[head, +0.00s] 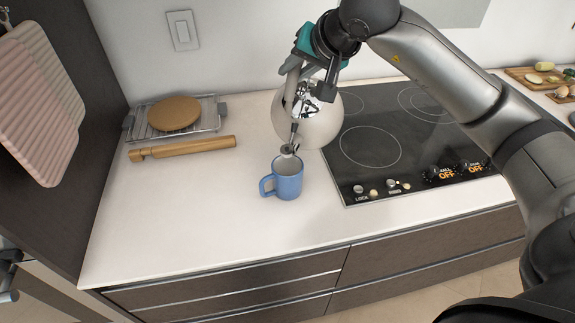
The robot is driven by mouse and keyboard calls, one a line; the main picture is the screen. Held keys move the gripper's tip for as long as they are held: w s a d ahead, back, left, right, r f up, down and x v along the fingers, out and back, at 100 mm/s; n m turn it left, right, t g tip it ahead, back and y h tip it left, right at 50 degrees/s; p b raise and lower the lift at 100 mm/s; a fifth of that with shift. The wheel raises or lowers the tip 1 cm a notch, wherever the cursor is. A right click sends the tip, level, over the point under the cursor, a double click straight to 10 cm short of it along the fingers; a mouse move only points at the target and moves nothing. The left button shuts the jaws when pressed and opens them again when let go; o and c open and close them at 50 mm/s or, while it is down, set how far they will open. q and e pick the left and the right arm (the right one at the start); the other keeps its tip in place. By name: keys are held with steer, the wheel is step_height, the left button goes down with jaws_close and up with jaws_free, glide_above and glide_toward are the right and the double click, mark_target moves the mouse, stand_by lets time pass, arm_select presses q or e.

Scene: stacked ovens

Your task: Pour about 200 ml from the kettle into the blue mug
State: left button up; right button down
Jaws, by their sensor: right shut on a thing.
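The blue mug (288,182) stands upright on the white counter, its handle toward the left. The kettle (320,121) is a shiny, rounded metal vessel just behind the mug. Its spout seems to lie close to the mug's rim; whether liquid is flowing cannot be told. My left gripper is not in view.
A black cooktop (400,135) lies right of the mug. Cutting boards with food (545,76) are at the far right. The front counter is clear.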

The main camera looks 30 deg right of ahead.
steer(key=shift+r, duration=0.35)
stand_by(0.3)
steer(key=shift+s+a+r, duration=0.1)
steer(key=shift+a+r, duration=0.05)
steer(key=shift+t+b, duration=0.3)
steer(key=shift+b, duration=0.05)
steer(key=shift+s+a+r, duration=0.15)
steer(key=shift+a+r, duration=0.05)
stand_by(0.3)
steer(key=shift+b, duration=0.35)
stand_by(0.8)
steer(key=shift+s+a+n+h, duration=0.1)
steer(key=shift+a+n+h, duration=0.05)
steer(key=shift+n+h, duration=0.15)
steer(key=shift+b, duration=0.3)
stand_by(0.7)
